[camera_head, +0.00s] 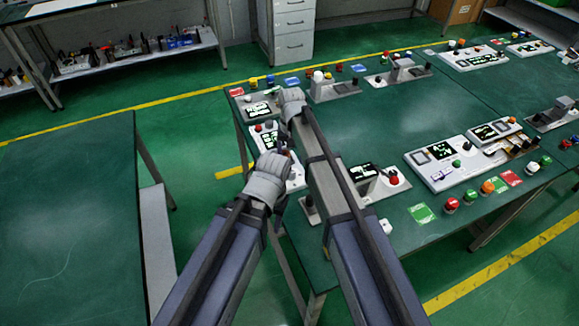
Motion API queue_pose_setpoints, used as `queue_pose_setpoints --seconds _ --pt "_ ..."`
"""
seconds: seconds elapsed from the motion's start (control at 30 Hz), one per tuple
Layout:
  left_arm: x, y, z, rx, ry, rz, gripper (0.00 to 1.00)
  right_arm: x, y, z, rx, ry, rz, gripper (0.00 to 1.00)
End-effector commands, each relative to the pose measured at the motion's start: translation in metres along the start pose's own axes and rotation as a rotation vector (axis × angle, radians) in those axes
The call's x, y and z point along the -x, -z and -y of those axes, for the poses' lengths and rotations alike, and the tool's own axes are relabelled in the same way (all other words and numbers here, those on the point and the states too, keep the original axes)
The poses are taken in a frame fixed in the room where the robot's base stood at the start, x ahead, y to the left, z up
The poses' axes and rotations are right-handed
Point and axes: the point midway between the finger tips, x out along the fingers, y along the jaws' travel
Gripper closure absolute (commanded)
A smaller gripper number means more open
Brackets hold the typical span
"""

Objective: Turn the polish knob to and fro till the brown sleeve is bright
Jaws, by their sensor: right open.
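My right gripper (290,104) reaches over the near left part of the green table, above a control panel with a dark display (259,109). It is open, but its fingertips are small and partly hidden. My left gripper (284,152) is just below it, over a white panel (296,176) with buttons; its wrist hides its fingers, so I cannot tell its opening. Neither the polish knob nor the brown sleeve can be made out for sure; small brownish parts (520,146) show on the right-hand panel.
The green table (400,115) has a clear middle. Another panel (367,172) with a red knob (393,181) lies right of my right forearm. Several coloured buttons and a green plate (422,214) line the near edge. An empty table (70,215) stands at left.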

Motion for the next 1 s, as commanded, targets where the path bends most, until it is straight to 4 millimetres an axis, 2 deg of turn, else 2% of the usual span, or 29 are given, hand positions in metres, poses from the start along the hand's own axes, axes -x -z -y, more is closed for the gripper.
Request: queue_pose_setpoints --seconds 0.13,0.47,1.0 --pt "0.001 0.000 0.000 0.000 0.000 0.000 0.50 0.001 -0.001 0.000 -0.087 0.000 0.000 0.28" --pt "-0.010 0.001 -0.001 0.000 0.000 0.000 0.50 -0.010 -0.001 0.000 -0.091 0.000 0.000 0.28" --pt "-0.072 0.004 -0.007 0.000 0.000 0.000 0.50 -0.072 -0.001 0.000 -0.089 0.000 0.000 0.28"
